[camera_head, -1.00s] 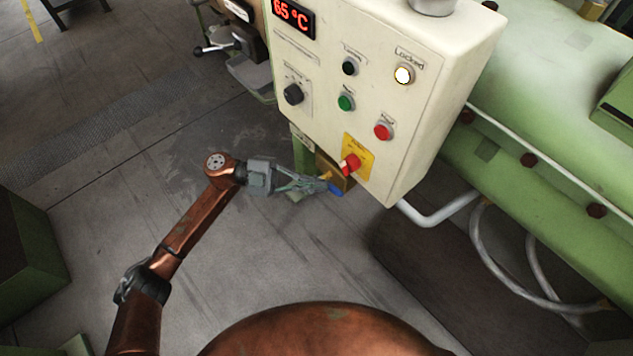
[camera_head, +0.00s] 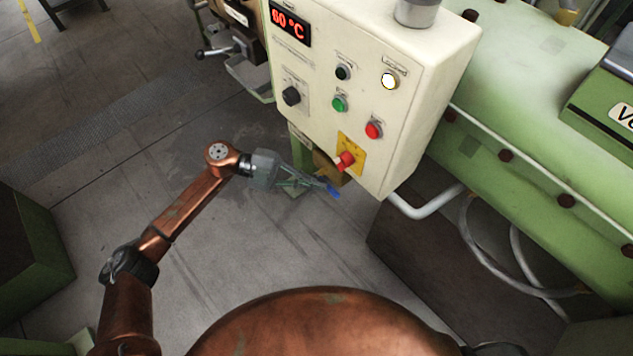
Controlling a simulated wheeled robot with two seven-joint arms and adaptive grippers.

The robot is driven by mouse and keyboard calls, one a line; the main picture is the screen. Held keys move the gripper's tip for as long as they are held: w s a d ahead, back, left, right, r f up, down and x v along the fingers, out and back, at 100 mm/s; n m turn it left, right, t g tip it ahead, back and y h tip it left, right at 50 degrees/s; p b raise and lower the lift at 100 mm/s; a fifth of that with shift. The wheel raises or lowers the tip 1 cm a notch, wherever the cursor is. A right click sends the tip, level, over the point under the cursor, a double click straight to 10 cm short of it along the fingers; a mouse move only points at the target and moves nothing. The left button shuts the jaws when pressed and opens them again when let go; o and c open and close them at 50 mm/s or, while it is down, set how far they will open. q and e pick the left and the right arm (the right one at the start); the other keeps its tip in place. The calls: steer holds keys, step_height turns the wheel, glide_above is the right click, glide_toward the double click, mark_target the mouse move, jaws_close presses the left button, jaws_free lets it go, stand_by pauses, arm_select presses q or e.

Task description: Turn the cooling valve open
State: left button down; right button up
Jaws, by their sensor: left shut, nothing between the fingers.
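My left gripper (camera_head: 326,186) reaches in from the left, below the lower left corner of the cream control panel (camera_head: 420,100). Its grey fingers are shut, with nothing seen between them. A small blue piece (camera_head: 334,192), perhaps the cooling valve's handle, shows right at the fingertips and points down to the right. I cannot tell whether they touch. A brass-coloured part (camera_head: 325,166) sits just behind, under the panel, partly hidden by the fingers. The red display (camera_head: 290,25) reads 60 °C. My right gripper is not in view.
The panel carries a red rotary switch (camera_head: 345,160) on a yellow plate, a lit lamp (camera_head: 389,81), and black, green and red buttons. A bent grey pipe (camera_head: 428,211) and a green machine (camera_head: 530,130) stand to the right.

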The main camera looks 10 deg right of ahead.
arm_select(q)
steer(key=shift+a, duration=0.1)
steer(key=v, duration=1.1)
steer(key=shift+w+a, duration=0.25)
steer(key=shift+a, duration=0.1)
